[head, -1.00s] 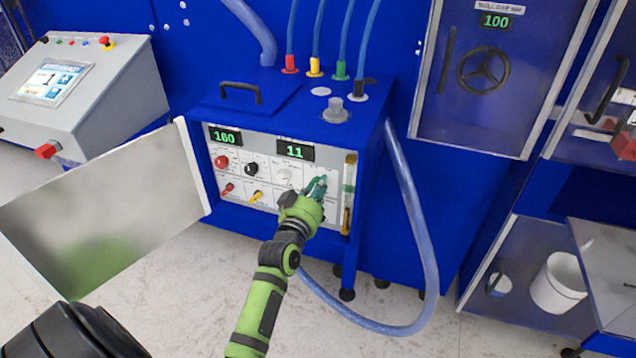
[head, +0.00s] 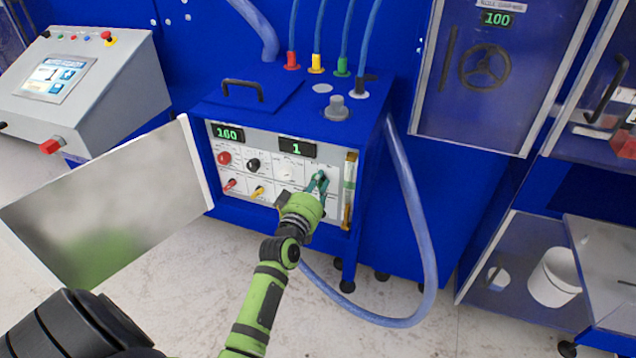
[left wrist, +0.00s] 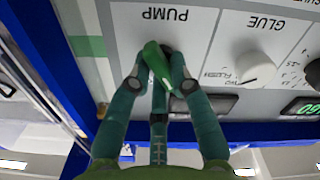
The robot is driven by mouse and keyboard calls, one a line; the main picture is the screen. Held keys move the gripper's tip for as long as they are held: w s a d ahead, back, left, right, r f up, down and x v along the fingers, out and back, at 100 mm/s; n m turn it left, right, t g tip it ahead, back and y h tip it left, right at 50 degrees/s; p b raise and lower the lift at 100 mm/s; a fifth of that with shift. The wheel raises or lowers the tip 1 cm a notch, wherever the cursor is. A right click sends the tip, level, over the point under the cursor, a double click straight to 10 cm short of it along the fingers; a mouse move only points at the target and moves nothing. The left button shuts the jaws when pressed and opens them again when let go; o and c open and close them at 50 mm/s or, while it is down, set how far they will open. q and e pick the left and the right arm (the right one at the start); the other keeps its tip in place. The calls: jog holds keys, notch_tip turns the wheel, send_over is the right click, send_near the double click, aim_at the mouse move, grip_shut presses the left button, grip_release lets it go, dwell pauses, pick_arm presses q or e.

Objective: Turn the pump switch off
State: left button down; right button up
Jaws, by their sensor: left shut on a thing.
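The pump switch is a green lever (left wrist: 157,64) under the upside-down PUMP label in the left wrist view. It leans to one side. My left gripper (left wrist: 158,74) has its dark teal fingers closed around the lever, with its tip showing between them. In the head view my left gripper (head: 318,184) is at the right part of the white control panel (head: 270,176), and its fingers largely hide the switch. I cannot tell from the lever's tilt whether the pump is on or off. My right gripper is not in view.
The white glue knob (left wrist: 256,68) is beside the pump switch. The cabinet door (head: 105,205) stands open on the left. A pale hose (head: 412,210) loops down on the right.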

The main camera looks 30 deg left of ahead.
pick_arm(q)
jog(key=shift+r, duration=0.1)
jog(key=c, duration=1.1)
grip_release()
jog(key=v, duration=1.2)
